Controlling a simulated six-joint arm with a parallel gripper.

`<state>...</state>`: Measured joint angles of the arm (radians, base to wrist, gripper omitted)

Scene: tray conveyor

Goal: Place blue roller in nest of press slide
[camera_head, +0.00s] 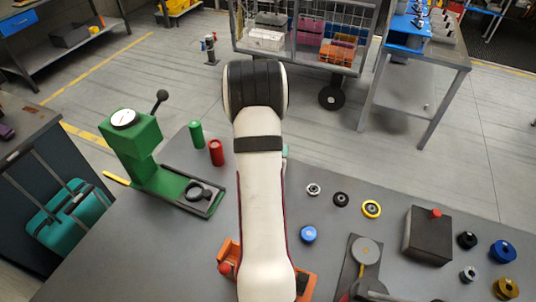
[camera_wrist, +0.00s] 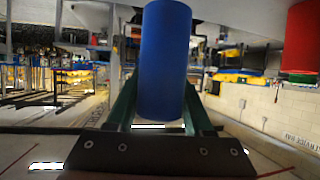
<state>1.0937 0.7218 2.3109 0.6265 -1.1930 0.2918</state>
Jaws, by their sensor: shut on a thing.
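In the wrist view, the blue roller (camera_wrist: 163,50) stands between the two green fingers of my gripper (camera_wrist: 160,105), which is shut on it. In the head view my own arm hides the gripper and the blue roller. The green press (camera_head: 135,140), with a dial and a black-knobbed lever, stands on the left of the table. Its slide (camera_head: 213,203) reaches out to the right at its foot and bears a dark ring-shaped nest (camera_head: 198,192). No roller shows in the nest. The arm is to the right of the press.
A green roller (camera_head: 196,134) and a red roller (camera_head: 216,152) stand between the press and my arm. Several small rings and a blue knob (camera_head: 308,234) lie to the right. A dark box (camera_head: 427,235) and an orange fixture (camera_head: 230,258) stand on the table.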

